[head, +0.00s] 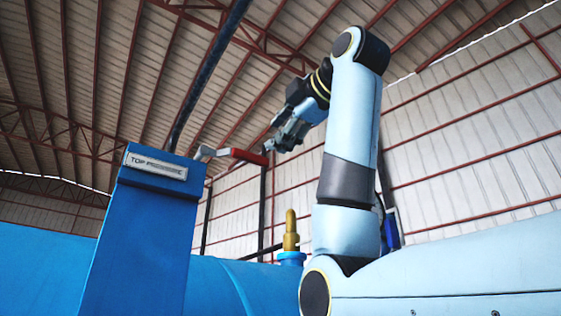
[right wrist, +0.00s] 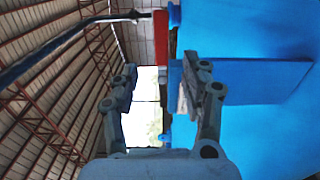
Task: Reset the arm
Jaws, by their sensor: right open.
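My right arm (head: 345,150) rises in the head view and bends over at the top. Its gripper (head: 278,138) points down and left, close to the red-ended lever (head: 248,157) beside the blue post (head: 145,235). In the right wrist view the two fingers (right wrist: 158,85) are spread apart with nothing between them. The red lever grip (right wrist: 161,40) shows ahead, beyond the fingertips, and no contact can be made out. My left gripper is not in view.
The blue autoclave body (head: 40,265) spreads behind and beside the post. A label plate (head: 156,165) sits near the post's top. A yellow valve (head: 290,232) stands on the body. A dark pipe (head: 208,75) runs up to the roof. Open air surrounds the raised arm.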

